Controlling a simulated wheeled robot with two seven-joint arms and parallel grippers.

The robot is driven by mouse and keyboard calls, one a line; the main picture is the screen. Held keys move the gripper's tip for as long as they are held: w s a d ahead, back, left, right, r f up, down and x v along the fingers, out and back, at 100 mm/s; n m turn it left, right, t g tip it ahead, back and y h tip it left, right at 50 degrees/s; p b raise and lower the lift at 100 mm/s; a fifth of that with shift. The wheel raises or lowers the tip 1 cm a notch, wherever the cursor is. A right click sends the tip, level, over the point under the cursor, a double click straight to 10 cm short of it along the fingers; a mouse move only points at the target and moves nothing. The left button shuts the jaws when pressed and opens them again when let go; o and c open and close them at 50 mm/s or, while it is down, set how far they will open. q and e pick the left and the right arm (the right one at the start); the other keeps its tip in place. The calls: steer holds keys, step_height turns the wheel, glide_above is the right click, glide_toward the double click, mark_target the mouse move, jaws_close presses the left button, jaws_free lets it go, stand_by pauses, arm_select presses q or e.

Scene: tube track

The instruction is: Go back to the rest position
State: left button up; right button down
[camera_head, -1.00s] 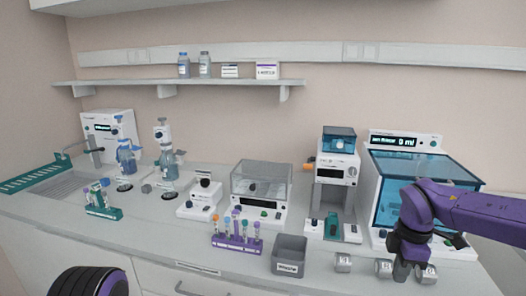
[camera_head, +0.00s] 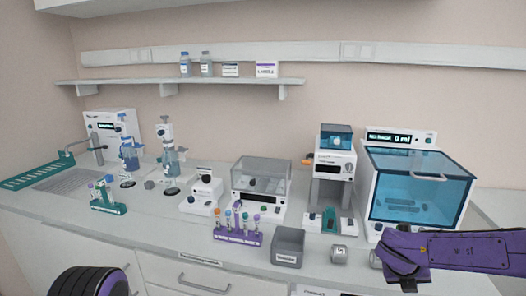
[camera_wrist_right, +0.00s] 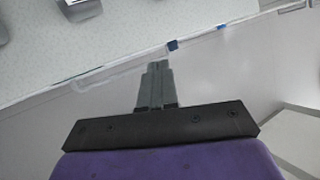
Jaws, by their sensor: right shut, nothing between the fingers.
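My right arm (camera_head: 455,252) comes in from the right in the head view, low over the bench's front right edge. A purple and black part of my own body shows at the bottom left of the head view. My left gripper is not in view.
On the counter stand a purple tube rack (camera_head: 237,237), a grey bin (camera_head: 288,246), a teal tube rack (camera_head: 107,205) and a blue-windowed cabinet (camera_head: 415,190). A small grey block (camera_head: 339,254) lies near the front edge, close to my right arm. The room before the bench is free.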

steer(key=s+a+f+n+t+b, duration=0.15)
steer(key=s+f+n, duration=0.25)
steer(key=f+n, duration=0.6)
steer(key=s+a+f+n+t, duration=0.25)
steer(key=s+f+n, duration=0.25)
steer(key=f+n, duration=0.5)
steer(key=s+a+f+n+g+y, duration=0.1)
steer(key=s+f+n, duration=0.2)
steer(key=s, duration=0.4)
steer(key=s+f+n+g+y, duration=0.1)
steer(key=s+f+n, duration=0.2)
steer(key=s+n, duration=0.2)
steer(key=s+a+f+n+g, duration=0.1)
steer(key=s+f+n+g, duration=0.1)
steer(key=s, duration=0.8)
steer(key=f+n, duration=0.1)
steer(key=n, duration=0.1)
steer(key=shift+s+a+f+n+y+b, duration=0.25)
steer(key=shift+a+f+n+y+b, duration=0.05)
steer(key=shift+f+n+y, duration=0.1)
